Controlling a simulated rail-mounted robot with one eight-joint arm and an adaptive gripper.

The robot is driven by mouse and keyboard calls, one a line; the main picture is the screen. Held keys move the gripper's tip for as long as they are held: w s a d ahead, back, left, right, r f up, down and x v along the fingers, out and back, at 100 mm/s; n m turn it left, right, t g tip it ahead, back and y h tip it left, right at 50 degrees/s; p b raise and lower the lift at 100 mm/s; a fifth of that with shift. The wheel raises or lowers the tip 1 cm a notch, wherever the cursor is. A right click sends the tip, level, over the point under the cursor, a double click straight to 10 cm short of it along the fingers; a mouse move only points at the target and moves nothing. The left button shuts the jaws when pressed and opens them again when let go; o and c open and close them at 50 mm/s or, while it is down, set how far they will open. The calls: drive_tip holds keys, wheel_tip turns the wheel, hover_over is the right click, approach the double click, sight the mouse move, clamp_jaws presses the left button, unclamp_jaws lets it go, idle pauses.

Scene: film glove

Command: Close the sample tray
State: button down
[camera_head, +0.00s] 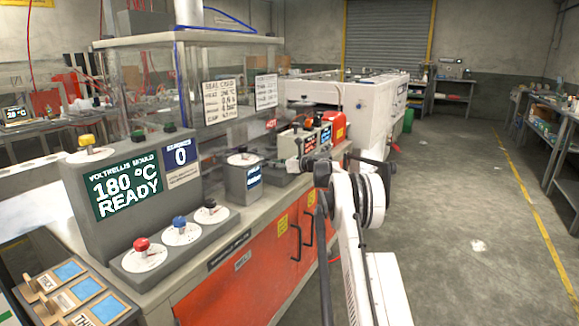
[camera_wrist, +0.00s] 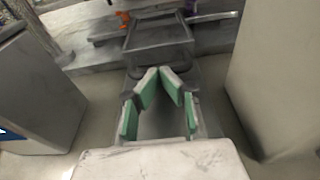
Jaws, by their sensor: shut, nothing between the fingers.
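In the wrist view, a grey, square-framed tray-like part (camera_wrist: 158,47) lies just beyond my fingertips. It looks like the sample tray, but I cannot be sure, nor tell how far it stands out. My gripper (camera_wrist: 163,72) has green-padded fingers whose tips come together, with nothing between them. The fingertips appear close to the near edge of the grey part; I cannot tell whether they touch it. In the head view, my gripper (camera_head: 293,164) is at the bench front, beside the small instruments. I cannot make out the tray there.
In the wrist view, grey housings stand at left (camera_wrist: 42,92) and right (camera_wrist: 278,80) of my gripper. In the head view, a control panel (camera_head: 128,190) with knobs fills the left bench, above orange cabinet doors (camera_head: 285,240). A white machine (camera_head: 365,110) stands behind.

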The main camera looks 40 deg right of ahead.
drive_tip(key=shift+w+a+r, duration=0.1)
drive_tip(key=shift+w, duration=0.25)
drive_tip(key=shift+a, duration=0.15)
drive_tip(key=shift+s, duration=0.5)
drive_tip(key=v, duration=1.3)
drive_tip(key=shift+d+p, duration=0.4)
drive_tip(key=shift+r, duration=0.15)
